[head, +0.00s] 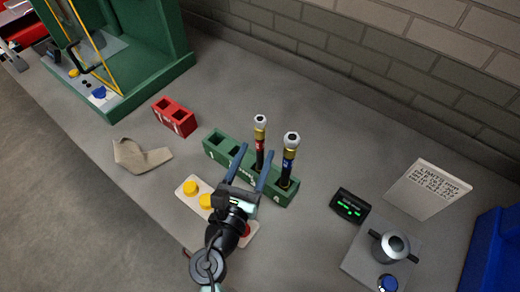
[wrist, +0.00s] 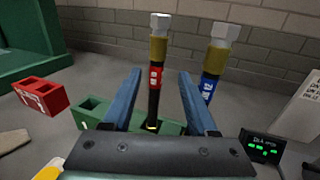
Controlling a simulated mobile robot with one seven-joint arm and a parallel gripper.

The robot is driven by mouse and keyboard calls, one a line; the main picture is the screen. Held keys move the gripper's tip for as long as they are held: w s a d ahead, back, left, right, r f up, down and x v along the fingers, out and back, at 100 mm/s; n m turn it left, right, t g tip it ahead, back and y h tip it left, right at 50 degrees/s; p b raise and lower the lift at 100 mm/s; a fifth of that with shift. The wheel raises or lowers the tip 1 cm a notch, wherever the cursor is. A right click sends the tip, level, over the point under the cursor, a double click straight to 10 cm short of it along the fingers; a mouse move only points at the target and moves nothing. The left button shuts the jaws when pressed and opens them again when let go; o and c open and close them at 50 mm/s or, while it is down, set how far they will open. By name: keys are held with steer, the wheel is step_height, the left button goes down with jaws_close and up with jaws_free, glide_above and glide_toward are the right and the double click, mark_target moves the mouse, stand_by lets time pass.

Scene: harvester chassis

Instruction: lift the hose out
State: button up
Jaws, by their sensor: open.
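Two upright hoses with silver hex ends and gold collars stand in a green slotted block (head: 216,150). One has a red band (head: 260,143) and also shows in the wrist view (wrist: 155,77). The other has a blue band (head: 287,160) and stands to its right, also in the wrist view (wrist: 215,62). My gripper (head: 253,165) is open and empty, low over the block. In the wrist view its blue fingers (wrist: 160,75) flank the red-banded hose, apart from it. I cannot tell whether the hose is fully between them. The hoses' lower ends are hidden in the block.
A red two-hole block (head: 175,117) and a tan cloth (head: 141,156) lie left. A pale panel with yellow buttons (head: 190,188) lies under my arm. A green-lit display (head: 350,206), a sign (head: 428,190) and a metal pot (head: 391,246) are right. A brick wall stands behind.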

mark_target(258, 143)
steer(key=x, duration=0.2)
steer(key=p+x, duration=0.1)
steer(key=x, duration=0.2)
steer(key=shift+w+a, duration=0.1)
steer(key=shift+a, duration=0.1)
jaws_close()
stand_by(1.2)
